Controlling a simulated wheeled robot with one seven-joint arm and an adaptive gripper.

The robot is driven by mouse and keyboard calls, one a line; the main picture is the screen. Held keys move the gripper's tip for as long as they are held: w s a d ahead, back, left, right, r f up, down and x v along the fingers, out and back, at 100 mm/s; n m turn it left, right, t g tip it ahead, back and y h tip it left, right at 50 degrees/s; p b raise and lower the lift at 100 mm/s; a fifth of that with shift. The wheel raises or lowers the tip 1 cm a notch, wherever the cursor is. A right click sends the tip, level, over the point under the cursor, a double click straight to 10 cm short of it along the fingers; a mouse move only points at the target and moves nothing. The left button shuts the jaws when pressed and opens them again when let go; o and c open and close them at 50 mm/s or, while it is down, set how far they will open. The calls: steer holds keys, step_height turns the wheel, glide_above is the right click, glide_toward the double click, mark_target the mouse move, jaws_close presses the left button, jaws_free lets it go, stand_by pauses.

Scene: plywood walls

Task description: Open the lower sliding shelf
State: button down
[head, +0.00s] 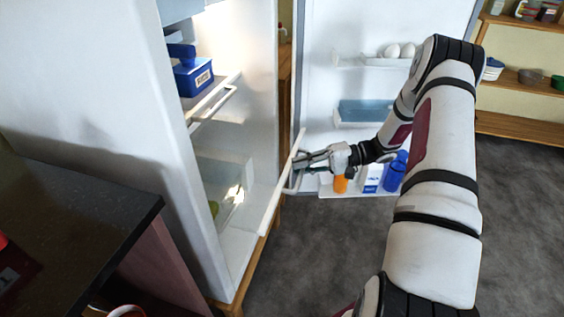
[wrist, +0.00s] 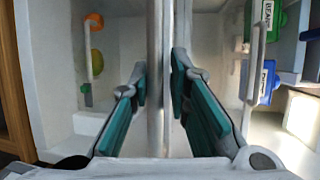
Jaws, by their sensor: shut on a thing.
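The fridge (head: 130,105) stands open. Its lower sliding shelf has a long white front (head: 268,215) with a white bar handle (head: 290,188), and this front stands out past the fridge's inner side wall. My gripper (head: 300,161) is at the handle, reaching in from the right. In the wrist view, the teal-padded fingers (wrist: 158,85) lie on either side of a pale upright bar (wrist: 157,125), closed on the handle. The exact contact is small in the head view and partly hidden by the fingers.
An upper shelf (head: 228,93) holds a blue box (head: 193,77). The open fridge door (head: 325,90) carries eggs (head: 400,50), an orange bottle (head: 340,184) and a blue jug (head: 395,172). A dark counter (head: 75,225) stands at left. Grey floor (head: 330,260) is clear in front.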

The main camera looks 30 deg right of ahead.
steer(key=shift+s+d+f, duration=0.5)
steer(key=shift+s+d, duration=0.25)
steer(key=shift+s, duration=0.15)
steer(key=c, duration=1.7)
jaws_free()
steer(key=shift+o, duration=0.2)
steer(key=shift+w+r, duration=0.1)
steer(key=shift+r, duration=0.1)
steer(key=v, duration=1.2)
